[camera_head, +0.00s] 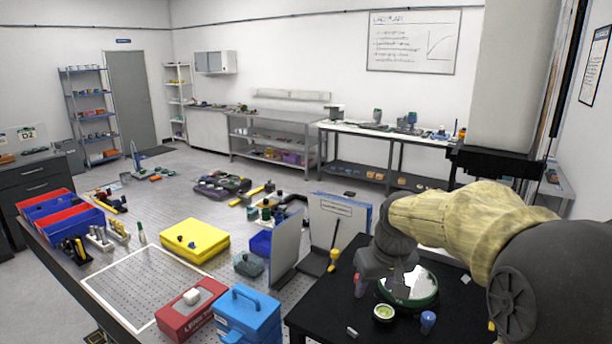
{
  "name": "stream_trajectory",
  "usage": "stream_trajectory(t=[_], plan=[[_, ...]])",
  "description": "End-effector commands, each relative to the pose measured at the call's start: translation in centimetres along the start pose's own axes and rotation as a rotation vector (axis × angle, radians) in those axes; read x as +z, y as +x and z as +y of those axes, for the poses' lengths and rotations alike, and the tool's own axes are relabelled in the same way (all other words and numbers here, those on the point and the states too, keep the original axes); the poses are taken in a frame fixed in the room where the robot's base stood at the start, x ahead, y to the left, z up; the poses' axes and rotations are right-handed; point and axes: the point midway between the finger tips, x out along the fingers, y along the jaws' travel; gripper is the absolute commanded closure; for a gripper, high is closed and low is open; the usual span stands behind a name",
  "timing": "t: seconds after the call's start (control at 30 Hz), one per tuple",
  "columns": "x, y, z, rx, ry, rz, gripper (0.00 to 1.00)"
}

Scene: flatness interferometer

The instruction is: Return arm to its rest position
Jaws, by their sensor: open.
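My arm, with a yellowish sleeve, reaches in from the right over the black table (350,313). My gripper (380,284), dark grey, points down above this table and is open. A round green-rimmed dish with a bright reflective face (422,287) lies just right of my gripper and is partly hidden behind it. A small round green-topped piece (383,312) and a blue-capped item (428,320) stand in front of the dish. I see nothing held, though the fingertips are small and partly lost against the dark table.
A blue toolbox (247,315), a red box (190,313) and a yellow case (194,241) stand on the perforated bench to the left. An upright grey panel (286,245) rises between bench and black table. A small light block (352,332) lies at the table's front.

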Motion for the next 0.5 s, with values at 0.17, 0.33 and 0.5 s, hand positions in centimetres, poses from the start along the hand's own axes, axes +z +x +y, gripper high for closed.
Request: stream_trajectory(t=[0.17,0.33,0.5], plan=[[6.0,3.3,-1.7,0.024,0.065,-0.039,0.51],[11.4,5.5,-2.9,0.039,0.123,-0.061,0.51],[15.5,6.7,-3.6,0.046,0.167,-0.075,0.51]])
